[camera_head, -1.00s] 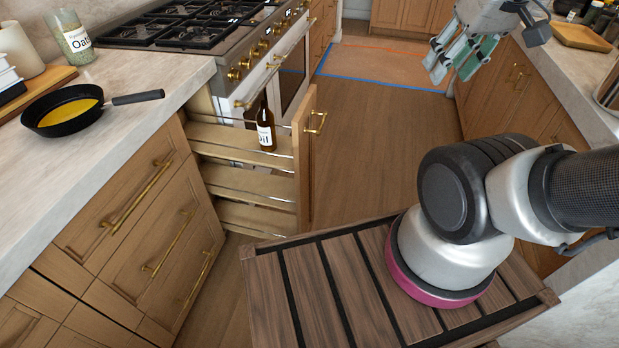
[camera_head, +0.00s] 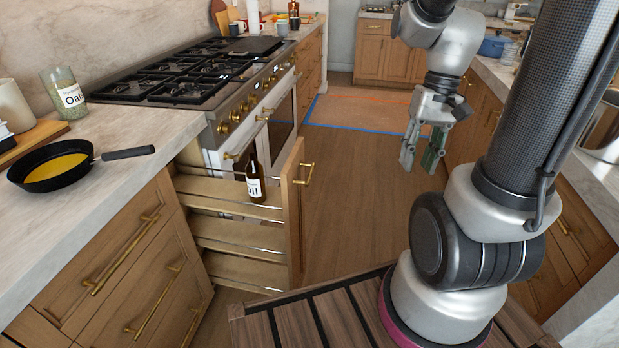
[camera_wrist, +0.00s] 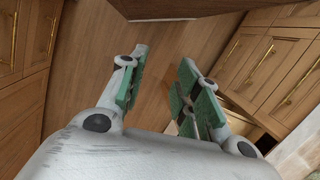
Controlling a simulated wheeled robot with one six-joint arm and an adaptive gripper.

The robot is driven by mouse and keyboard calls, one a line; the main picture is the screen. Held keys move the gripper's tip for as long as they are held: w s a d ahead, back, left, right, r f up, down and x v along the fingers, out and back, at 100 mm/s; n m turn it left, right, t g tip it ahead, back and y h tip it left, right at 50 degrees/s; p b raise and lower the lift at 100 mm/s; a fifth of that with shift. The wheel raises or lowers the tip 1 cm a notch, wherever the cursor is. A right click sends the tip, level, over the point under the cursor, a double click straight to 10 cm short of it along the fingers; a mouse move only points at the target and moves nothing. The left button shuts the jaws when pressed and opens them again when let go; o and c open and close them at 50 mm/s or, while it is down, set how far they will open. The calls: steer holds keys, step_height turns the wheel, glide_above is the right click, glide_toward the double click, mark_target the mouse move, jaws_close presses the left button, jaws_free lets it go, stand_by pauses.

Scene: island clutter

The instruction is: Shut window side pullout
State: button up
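The pullout (camera_head: 292,215) stands open beside the stove, its wooden front sticking out into the aisle with a brass handle (camera_head: 304,174) on its outer face. Its wire-railed shelves show, and a dark bottle with a white label (camera_head: 255,185) stands upright on the top one. My gripper (camera_head: 421,166) hangs over the aisle to the right of the pullout, apart from it, with the fingers pointing down. In the wrist view the green-padded fingers (camera_wrist: 160,88) are spread apart with only floor between them.
The left counter carries a black pan (camera_head: 52,168) with yellow contents and an oats jar (camera_head: 65,95). The stove (camera_head: 190,85) stands behind the pullout. Drawers with brass handles (camera_head: 120,260) line the left. The wooden floor (camera_head: 350,200) between pullout and gripper is clear.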

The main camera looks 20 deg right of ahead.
steer(key=w+a+f+m+g+y, duration=0.1)
steer(key=w+a+f+y, duration=0.15)
steer(key=f, duration=0.35)
steer(key=w+a+f+m+g+y, duration=0.1)
steer(key=w+f+m+y, duration=0.15)
steer(key=f, duration=0.25)
steer(key=n+t+y, duration=0.1)
steer(key=t+y, duration=0.6)
steer(key=t, duration=0.4)
glide_toward(310, 172)
steer(key=a, duration=0.3)
steer(key=x, duration=0.5)
steer(key=w+f+x, duration=0.1)
steer(key=x, duration=0.1)
steer(key=shift+w+d+f, duration=0.1)
steer(key=shift+d, duration=0.1)
steer(key=shift+c, duration=0.4)
jaws_close()
